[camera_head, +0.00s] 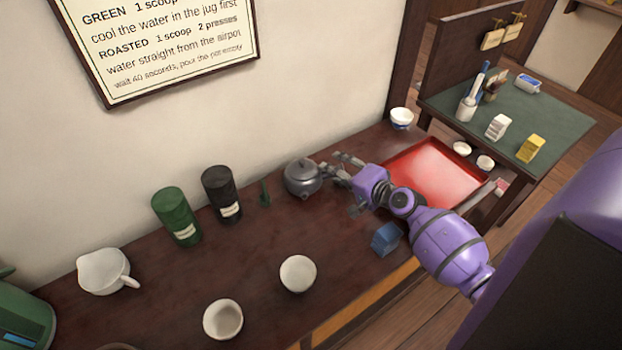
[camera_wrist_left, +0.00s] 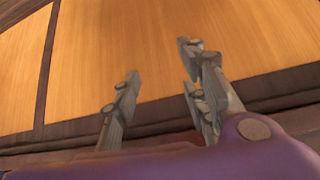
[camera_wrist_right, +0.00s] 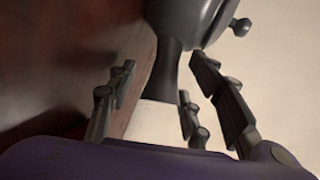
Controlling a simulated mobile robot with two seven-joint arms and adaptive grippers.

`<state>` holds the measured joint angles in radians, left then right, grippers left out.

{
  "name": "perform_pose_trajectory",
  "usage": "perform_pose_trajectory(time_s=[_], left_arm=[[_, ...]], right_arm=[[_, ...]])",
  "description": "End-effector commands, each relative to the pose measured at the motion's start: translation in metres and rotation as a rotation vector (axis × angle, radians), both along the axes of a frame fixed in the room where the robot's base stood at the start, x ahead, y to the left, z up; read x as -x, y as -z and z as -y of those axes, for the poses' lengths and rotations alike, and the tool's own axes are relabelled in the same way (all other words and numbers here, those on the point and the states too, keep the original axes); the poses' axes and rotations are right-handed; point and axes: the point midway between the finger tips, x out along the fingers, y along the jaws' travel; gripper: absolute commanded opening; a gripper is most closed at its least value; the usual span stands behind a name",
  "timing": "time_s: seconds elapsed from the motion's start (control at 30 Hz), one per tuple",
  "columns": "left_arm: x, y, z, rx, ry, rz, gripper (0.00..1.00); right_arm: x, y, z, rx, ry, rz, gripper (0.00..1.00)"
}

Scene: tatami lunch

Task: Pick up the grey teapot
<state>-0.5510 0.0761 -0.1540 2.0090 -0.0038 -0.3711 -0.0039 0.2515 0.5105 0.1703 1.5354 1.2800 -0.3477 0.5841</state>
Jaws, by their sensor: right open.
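The grey teapot (camera_head: 301,179) stands upright on the dark wooden counter near the wall, with its lid on. In the right wrist view, the teapot's body (camera_wrist_right: 190,14) is at the top and its dark side handle (camera_wrist_right: 172,62) points down towards my palm. My right gripper (camera_head: 341,180) is open just right of the teapot. Its fingers (camera_wrist_right: 160,80) lie on either side of the handle; I cannot tell whether any finger touches it.
A blue block (camera_head: 386,239) lies below my right wrist. A red tray (camera_head: 437,168) is at right. Two white cups (camera_head: 298,273) stand in front.

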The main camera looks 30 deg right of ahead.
Motion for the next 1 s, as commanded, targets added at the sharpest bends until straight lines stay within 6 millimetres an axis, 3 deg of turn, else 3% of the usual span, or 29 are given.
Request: perform_pose_trajectory(time_s=[0.17, 0.5, 1.0], left_arm=[[0.0011, 0.0, -0.0002, 0.0, 0.0, -0.001, 0.4], [0.0072, 0.0014, -0.0014, -0.001, -0.004, -0.011, 0.4], [0.0073, -0.0006, -0.0018, -0.002, -0.004, -0.011, 0.4]], right_arm=[[0.0003, 0.0, 0.0001, 0.0, 0.0, 0.0, 0.45], [0.0007, 0.0002, 0.0003, 0.0, 0.0, -0.001, 0.0], [-0.0001, -0.0025, -0.0002, 0.0, 0.0, 0.0, 0.0]])
